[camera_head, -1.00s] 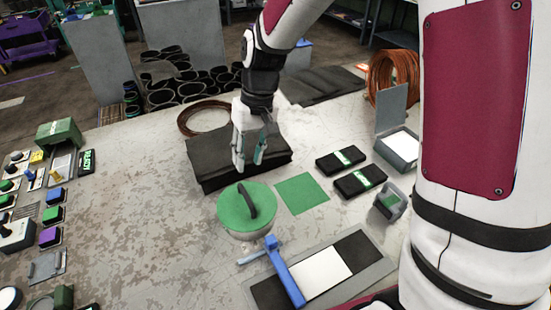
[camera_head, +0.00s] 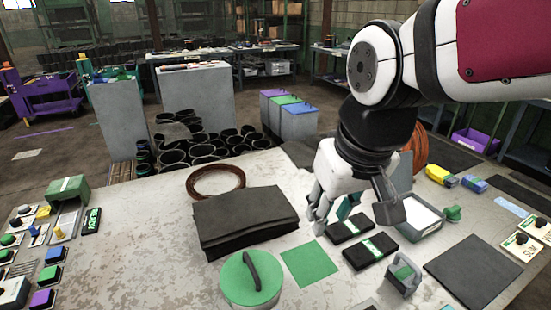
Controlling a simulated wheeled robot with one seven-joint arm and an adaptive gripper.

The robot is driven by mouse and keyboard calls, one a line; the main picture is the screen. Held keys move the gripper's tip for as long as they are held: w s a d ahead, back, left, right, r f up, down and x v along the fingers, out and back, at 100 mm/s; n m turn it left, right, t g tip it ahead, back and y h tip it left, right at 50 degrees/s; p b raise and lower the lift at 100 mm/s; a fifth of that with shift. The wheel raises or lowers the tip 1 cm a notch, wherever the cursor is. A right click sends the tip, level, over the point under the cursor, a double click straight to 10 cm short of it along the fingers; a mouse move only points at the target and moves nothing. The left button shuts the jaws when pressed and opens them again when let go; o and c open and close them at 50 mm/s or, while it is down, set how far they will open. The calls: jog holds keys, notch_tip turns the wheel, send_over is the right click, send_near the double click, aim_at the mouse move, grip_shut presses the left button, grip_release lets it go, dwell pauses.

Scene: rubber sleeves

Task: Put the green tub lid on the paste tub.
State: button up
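The green tub lid (camera_head: 236,283) is a round disc with a dark arched handle. It sits over the paste tub at the bottom of the picture, and looks level. The tub's body is almost wholly hidden under the lid and cut by the lower edge. My gripper (camera_head: 334,217) is up and to the right of the lid, clear of it, above the table near the dark strapped packs. Its fingers look spread, with a teal pad showing and nothing between them.
A flat green square (camera_head: 311,263) lies right of the lid. A stack of dark sheets (camera_head: 243,222) lies behind it. Black packs (camera_head: 370,250) and a small grey holder (camera_head: 403,276) are to the right. Bare table (camera_head: 165,260) is free at the left.

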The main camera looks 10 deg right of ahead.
jog(key=s+d+r+t, duration=0.1)
jog(key=s+d, duration=0.1)
jog(key=s, duration=0.4)
jog(key=shift+s+m, duration=0.25)
jog(key=shift+m, duration=0.15)
